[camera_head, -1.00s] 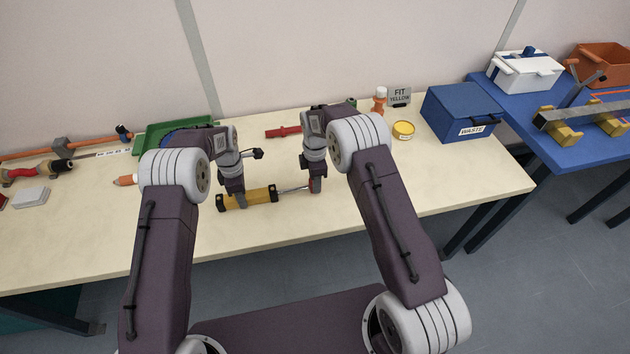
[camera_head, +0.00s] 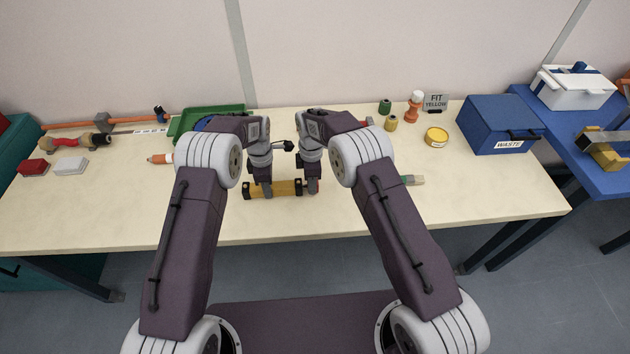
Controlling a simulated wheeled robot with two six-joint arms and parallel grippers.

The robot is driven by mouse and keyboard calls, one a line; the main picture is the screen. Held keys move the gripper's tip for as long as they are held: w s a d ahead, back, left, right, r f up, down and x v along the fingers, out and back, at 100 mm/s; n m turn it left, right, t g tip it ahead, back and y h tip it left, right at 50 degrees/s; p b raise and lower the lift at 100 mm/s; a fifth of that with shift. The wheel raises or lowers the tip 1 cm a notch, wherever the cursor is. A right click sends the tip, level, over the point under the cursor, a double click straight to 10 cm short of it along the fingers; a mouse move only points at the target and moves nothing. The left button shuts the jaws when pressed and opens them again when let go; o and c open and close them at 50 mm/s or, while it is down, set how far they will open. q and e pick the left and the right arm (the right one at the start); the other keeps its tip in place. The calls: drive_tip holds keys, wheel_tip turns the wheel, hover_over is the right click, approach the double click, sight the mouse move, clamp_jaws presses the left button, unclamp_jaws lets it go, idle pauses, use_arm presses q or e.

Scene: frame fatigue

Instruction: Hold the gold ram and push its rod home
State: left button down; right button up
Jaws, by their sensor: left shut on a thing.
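The gold ram (camera_head: 285,189) lies along the worktable, left to right, with dark end caps. My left gripper (camera_head: 267,194) is shut on its barrel from above. My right gripper (camera_head: 312,190) is at the ram's right end, close beside the right end cap. No clear length of bare rod shows between the right end cap and the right gripper.
The worktable (camera_head: 110,215) is clear in front of the ram. A green tray (camera_head: 185,124) lies behind my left arm.

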use_arm(q)
drive_tip(key=shift+f, duration=0.1)
use_arm(e)
drive_tip(key=o, duration=0.3)
drive_tip(key=shift+a, duration=0.15)
drive_tip(key=d, duration=0.9)
drive_tip(key=shift+d, duration=0.25)
wheel_tip(320, 180, up, 12)
drive_tip(key=s+d+m, duration=0.1)
drive_tip(key=s+m, duration=0.5)
drive_tip(key=s, duration=0.2)
drive_tip(key=s+d+m, duration=0.2)
drive_tip(key=s+m, duration=0.4)
drive_tip(key=s, duration=0.2)
drive_tip(key=s+d+f+m+t, duration=0.1)
drive_tip(key=s+m, duration=0.5)
drive_tip(key=s, duration=0.3)
drive_tip(key=shift+d+f, duration=0.1)
drive_tip(key=shift+d, duration=0.15)
